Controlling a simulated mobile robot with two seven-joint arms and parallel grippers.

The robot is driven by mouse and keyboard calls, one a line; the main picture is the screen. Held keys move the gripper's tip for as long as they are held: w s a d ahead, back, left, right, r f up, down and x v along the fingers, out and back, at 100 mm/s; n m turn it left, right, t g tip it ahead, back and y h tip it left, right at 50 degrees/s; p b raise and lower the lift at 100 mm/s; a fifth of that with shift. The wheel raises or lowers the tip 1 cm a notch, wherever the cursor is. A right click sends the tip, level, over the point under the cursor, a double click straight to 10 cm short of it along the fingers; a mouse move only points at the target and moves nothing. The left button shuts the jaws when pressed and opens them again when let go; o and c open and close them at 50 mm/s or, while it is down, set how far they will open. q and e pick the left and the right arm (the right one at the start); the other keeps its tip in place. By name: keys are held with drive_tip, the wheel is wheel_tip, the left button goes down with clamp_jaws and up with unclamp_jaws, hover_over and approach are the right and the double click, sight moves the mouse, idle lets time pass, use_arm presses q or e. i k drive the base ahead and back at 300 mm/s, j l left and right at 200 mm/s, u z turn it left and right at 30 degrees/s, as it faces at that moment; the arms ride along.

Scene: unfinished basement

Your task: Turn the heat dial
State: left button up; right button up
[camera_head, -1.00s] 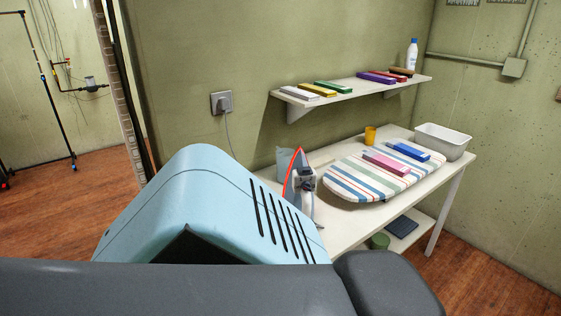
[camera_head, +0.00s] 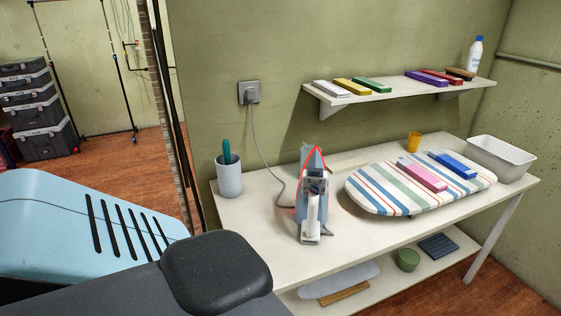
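An iron (camera_head: 312,205) stands upright on its heel on the white table (camera_head: 260,235), with a red edge around its soleplate and a grey and white body and handle. I cannot make out its heat dial at this size. A grey cord runs from the iron to a plug in the wall outlet (camera_head: 249,93). Neither of my grippers is in view. Only blue and dark grey parts of my own body show at the lower left, apart from the iron.
A small ironing board (camera_head: 385,205) with pink and blue blocks lies right of the iron. A cup (camera_head: 229,178) stands to its left. A wall shelf (camera_head: 400,90) hangs above. The table's front left is bare.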

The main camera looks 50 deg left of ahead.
sight(314, 188)
drive_tip(key=i+l+u, duration=0.25)
drive_tip(key=u, duration=0.25)
drive_tip(key=i+l+u, duration=0.25)
drive_tip(key=u, duration=0.2)
drive_tip(key=i+l+u, duration=0.25)
drive_tip(key=l, duration=0.2)
drive_tip(key=l+u, duration=0.2)
drive_tip(key=l, duration=0.3)
